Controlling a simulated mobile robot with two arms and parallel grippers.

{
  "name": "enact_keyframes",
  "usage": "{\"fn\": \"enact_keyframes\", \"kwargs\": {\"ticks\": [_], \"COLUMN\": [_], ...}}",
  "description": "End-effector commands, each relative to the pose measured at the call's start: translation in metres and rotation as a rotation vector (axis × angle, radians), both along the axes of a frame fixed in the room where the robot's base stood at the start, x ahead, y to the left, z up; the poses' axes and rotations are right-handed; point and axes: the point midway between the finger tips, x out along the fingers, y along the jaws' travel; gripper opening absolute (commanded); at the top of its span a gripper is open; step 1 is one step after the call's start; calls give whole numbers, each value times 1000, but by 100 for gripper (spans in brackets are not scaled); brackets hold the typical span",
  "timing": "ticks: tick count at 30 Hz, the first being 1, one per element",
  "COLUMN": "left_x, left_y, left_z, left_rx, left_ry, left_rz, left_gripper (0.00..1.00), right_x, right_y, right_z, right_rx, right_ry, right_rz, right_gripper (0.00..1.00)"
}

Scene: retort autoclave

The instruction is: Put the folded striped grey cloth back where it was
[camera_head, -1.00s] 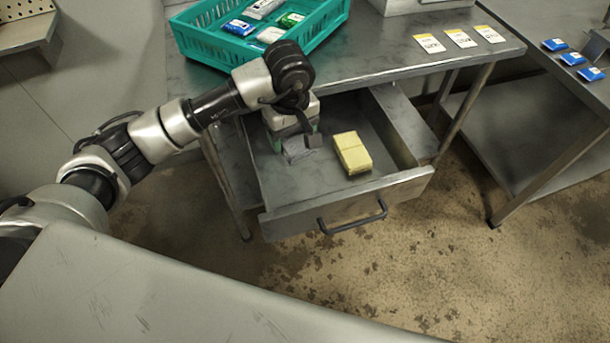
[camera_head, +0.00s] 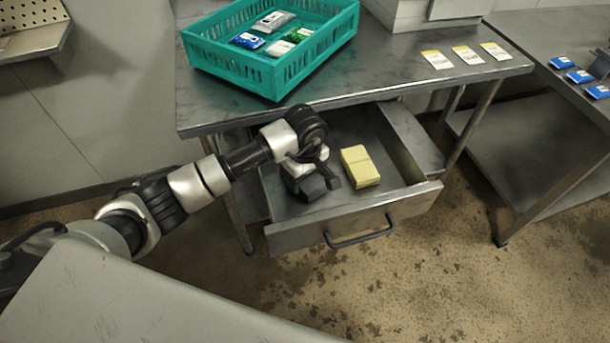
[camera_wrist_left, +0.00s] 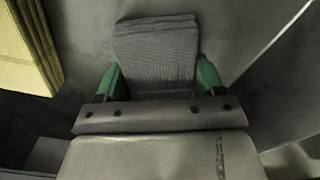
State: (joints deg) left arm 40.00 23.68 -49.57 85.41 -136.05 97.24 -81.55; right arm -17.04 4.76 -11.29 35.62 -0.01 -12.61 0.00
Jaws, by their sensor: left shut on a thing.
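The folded striped grey cloth (camera_wrist_left: 155,60) shows in the left wrist view between the green fingertips of my left gripper (camera_wrist_left: 157,85), which is shut on it. In the head view my left gripper (camera_head: 306,186) is inside the open drawer (camera_head: 408,204), at its left side. The cloth is hidden or too dark to make out there. A yellow folded cloth or sponge (camera_head: 360,166) lies in the drawer to the right of the gripper; its edge also shows at the upper left of the wrist view (camera_wrist_left: 32,50). I cannot tell whether the grey cloth touches the drawer floor. My right gripper is not in view.
A teal crate (camera_head: 272,78) with several packets stands on the metal table (camera_head: 400,72) above the drawer. White-and-yellow cards (camera_head: 467,55) lie at the table's right. Blue packets (camera_head: 578,76) lie on another table. Drawer floor right of the yellow item is clear.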

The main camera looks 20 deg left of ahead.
Motion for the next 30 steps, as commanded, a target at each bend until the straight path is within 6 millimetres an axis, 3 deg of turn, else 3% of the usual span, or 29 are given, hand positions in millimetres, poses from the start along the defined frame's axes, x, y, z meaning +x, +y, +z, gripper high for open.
{"fn": "enact_keyframes", "kwargs": {"ticks": [7,8,13,23,26,30], "left_x": [0,0,0,0,1,2], "left_y": [0,0,0,0,0,0], "left_z": [-4,-3,-2,2,13,41], "left_rx": [0,-1,0,-1,1,0], "left_ry": [0,-1,0,1,-4,-7], "left_rz": [-1,0,0,0,-1,-1], "left_gripper": [46,70,94,94,94,94], "right_x": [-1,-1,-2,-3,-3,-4], "right_y": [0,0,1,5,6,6], "right_z": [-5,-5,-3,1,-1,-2], "right_rx": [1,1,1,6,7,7], "right_ry": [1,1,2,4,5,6], "right_rz": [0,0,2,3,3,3], "right_gripper": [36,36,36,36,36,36]}}
